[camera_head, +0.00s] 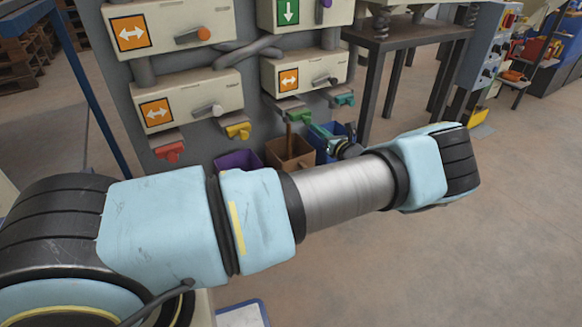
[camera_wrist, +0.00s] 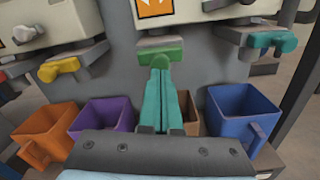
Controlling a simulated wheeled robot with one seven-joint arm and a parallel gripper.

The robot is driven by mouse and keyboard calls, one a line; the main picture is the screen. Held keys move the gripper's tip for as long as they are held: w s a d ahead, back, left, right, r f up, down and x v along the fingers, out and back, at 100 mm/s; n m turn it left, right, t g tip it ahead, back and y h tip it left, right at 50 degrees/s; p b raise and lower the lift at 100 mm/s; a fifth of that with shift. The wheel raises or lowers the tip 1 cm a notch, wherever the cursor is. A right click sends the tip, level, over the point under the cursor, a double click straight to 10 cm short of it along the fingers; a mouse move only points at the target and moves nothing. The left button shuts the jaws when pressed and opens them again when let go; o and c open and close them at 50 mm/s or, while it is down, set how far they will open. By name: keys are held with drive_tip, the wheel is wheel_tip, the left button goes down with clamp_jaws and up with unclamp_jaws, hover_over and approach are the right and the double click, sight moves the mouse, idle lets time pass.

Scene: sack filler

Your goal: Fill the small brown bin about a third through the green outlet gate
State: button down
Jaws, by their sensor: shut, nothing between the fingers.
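The green outlet gate (camera_head: 299,117) is on the lower right dispenser box; in the wrist view the green gate (camera_wrist: 160,53) is straight ahead of my fingertips. My gripper (camera_wrist: 160,70) has its teal fingers shut and empty, tips at or just short of the gate; I cannot tell if they touch. In the head view my gripper (camera_head: 318,130) is partly hidden behind my arm. The small brown bin (camera_head: 292,157) stands below the green gate. A brown upright strip shows between gate and bin; I cannot tell what it is. In the wrist view my fingers mostly hide the brown bin (camera_wrist: 209,117); its fill level is not visible.
A purple bin (camera_wrist: 101,121) and an orange bin (camera_wrist: 47,136) stand left of the brown bin, a blue bin (camera_wrist: 243,112) right. Yellow (camera_head: 238,131), red (camera_head: 169,152) and teal (camera_head: 344,99) gates are nearby.

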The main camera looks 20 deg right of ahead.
sight(308, 122)
drive_tip(key=shift+w, duration=0.1)
drive_tip(key=shift+w+a+b, duration=0.25)
drive_tip(key=shift+w+b, duration=0.1)
drive_tip(key=shift+w, duration=0.85)
drive_tip(key=shift+w+a+b, duration=0.25)
drive_tip(key=shift+w+b, duration=0.1)
drive_tip(key=shift+w, duration=0.8)
drive_tip(key=shift+s+d+p, duration=0.2)
drive_tip(key=shift+s+p, duration=0.1)
drive_tip(key=shift+s, duration=0.2)
drive_tip(key=s+d+p, duration=0.1)
drive_tip(key=s+p, duration=0.1)
drive_tip(key=s, duration=0.6)
drive_tip(key=shift+d, duration=0.2)
